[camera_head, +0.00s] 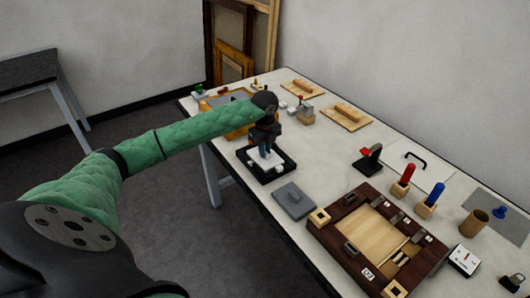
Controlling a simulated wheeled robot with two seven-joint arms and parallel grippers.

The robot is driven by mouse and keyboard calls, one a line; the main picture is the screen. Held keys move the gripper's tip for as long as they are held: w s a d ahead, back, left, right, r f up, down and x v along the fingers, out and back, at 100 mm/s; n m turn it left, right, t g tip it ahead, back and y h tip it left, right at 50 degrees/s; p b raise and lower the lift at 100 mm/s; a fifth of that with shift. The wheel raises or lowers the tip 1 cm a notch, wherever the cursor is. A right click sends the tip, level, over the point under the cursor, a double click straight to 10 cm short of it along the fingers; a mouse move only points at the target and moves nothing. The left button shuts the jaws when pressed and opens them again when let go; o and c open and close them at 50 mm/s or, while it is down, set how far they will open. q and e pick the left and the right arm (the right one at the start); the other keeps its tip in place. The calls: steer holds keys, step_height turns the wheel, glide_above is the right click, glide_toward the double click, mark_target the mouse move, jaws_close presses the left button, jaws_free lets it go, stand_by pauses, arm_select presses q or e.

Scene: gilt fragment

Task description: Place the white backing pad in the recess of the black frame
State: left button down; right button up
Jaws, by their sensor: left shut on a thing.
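The black frame (284,175) lies on the white table, left of the middle of its length. My left gripper (264,151) points down over the frame's opening and is shut on the white backing pad (261,161). The pad shows as a small pale patch under the fingers, within the frame's outline. The gripper hides much of the pad and the far part of the frame. I cannot tell whether the pad touches the floor of the recess. My right gripper is not in view.
A large dark wooden tray (330,238) fills the near table. Red (408,174) and blue (435,194) handled tools stand at right. An orange-yellow tray (237,134) lies behind my forearm.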

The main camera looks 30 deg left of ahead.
arm_select(q)
steer(key=shift+f, duration=0.1)
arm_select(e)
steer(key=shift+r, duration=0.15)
arm_select(q)
steer(key=shift+f, duration=0.15)
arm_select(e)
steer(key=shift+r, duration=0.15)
arm_select(q)
steer(key=c, duration=1.4)
jaws_free()
steer(key=shift+c, duration=0.2)
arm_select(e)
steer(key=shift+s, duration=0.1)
arm_select(q)
steer(key=shift+r, duration=0.2)
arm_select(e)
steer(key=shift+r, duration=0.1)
